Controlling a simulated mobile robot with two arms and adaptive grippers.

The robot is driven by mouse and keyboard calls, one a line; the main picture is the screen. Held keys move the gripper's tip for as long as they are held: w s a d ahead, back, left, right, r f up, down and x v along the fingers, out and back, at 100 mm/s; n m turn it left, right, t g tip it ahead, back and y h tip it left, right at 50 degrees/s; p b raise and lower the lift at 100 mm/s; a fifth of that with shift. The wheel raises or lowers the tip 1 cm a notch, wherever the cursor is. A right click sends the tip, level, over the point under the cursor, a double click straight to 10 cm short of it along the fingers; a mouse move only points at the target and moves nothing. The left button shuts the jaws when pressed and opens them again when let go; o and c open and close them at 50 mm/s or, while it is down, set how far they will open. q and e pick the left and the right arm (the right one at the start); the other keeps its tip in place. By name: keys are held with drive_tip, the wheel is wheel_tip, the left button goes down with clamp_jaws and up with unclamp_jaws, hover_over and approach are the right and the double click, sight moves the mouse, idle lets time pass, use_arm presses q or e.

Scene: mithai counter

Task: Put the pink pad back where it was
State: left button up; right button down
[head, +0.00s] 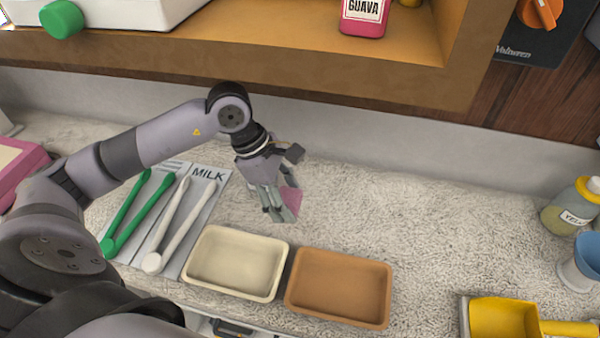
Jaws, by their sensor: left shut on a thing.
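The pink pad (292,201) is a small flat piece, partly hidden behind the fingers of my left gripper (279,207). My left gripper is shut on the pink pad, with its fingers pointing down above the counter, just behind the cream tray and the brown tray. I cannot tell whether the pad touches the counter. My right gripper is not in the picture.
A cream tray (236,296) and a brown tray (338,320) stand empty in front. Green tongs (127,214) and white tongs (167,228) lie on a grey MILK mat (209,186). A yellow scoop (503,318) is at right. The counter (430,220) is clear at centre right.

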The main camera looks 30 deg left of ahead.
use_arm(q)
drive_tip(key=w+p, duration=0.1)
drive_tip(key=w, duration=0.2)
drive_tip(key=w+a+f+p, duration=0.1)
drive_tip(key=w, duration=0.2)
drive_tip(key=w+a+f+p, duration=0.1)
drive_tip(key=w+p, duration=0.1)
drive_tip(key=w, duration=0.2)
drive_tip(key=shift+a+f, duration=0.1)
drive_tip(key=shift+a, duration=0.15)
wheel_tip(320, 180, down, 4)
drive_tip(key=shift+s+r+p, duration=0.1)
drive_tip(key=shift+p, duration=0.9)
drive_tip(key=shift+w+f+p, duration=0.2)
drive_tip(key=shift+w+p, duration=0.05)
drive_tip(key=shift+p, duration=0.15)
drive_tip(key=shift+f, duration=0.35)
